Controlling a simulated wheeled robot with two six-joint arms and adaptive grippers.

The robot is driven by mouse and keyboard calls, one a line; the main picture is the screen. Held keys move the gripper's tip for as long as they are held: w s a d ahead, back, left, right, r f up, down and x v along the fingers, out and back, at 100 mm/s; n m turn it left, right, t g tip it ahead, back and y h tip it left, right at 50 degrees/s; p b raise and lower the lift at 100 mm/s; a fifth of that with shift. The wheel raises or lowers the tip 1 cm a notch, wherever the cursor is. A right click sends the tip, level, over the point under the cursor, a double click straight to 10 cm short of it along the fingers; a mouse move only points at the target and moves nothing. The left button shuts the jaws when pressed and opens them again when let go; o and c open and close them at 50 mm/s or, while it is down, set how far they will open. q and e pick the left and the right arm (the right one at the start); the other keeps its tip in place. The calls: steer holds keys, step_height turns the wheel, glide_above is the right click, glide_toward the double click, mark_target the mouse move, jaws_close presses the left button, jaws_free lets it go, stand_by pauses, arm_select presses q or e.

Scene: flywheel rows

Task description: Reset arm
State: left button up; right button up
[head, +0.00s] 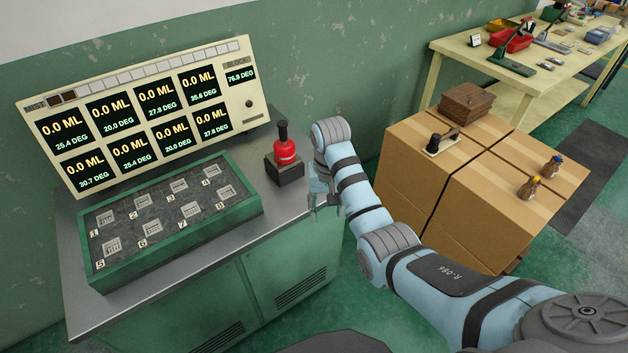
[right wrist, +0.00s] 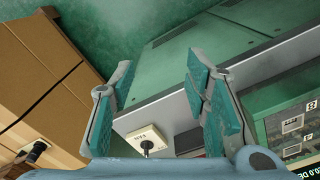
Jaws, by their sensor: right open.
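My right arm reaches in from the lower right in the head view. Its gripper (head: 325,203) hangs at the right end of the grey counter (head: 225,240), close to the red device with a black top (head: 284,153) on its dark block. In the right wrist view the two teal-padded fingers of the gripper (right wrist: 160,85) stand wide apart with nothing held between them. A small cream plate with a black knob (right wrist: 146,138) shows beyond and between the fingers; its label is too small to read. My left gripper is not in view.
A green tray (head: 180,245) with numbered slots lies on the counter below a cream display panel (head: 150,110). Cardboard boxes (head: 430,190) stand to the right, bearing a brown case (head: 472,102) and small items. A yellow table (head: 480,62) is farther back.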

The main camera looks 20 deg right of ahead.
steer(key=shift+r, duration=0.1)
steer(key=w+d+f+n+t, duration=0.1)
steer(key=w+f+t, duration=0.15)
steer(key=w, duration=0.25)
steer(key=w+f+n+t, duration=0.1)
steer(key=w+f+t, duration=0.1)
steer(key=w+t, duration=0.15)
steer(key=s+d+f+n, duration=0.1)
steer(key=s+f, duration=0.3)
steer(key=f, duration=0.5)
steer(key=s+f, duration=0.4)
steer(key=f, duration=0.4)
steer(key=s+f, duration=1.1)
steer(key=s, duration=0.5)
steer(key=s+f+g, duration=0.2)
steer(key=s+f, duration=0.1)
steer(key=s, duration=1.1)
steer(key=s+d+f+n+g, duration=0.1)
steer(key=s+f+g, duration=0.1)
steer(key=s, duration=1.2)
steer(key=shift+s+d+f+g+h, duration=0.15)
steer(key=shift+s+f+g+h, duration=0.25)
steer(key=shift+f, duration=0.35)
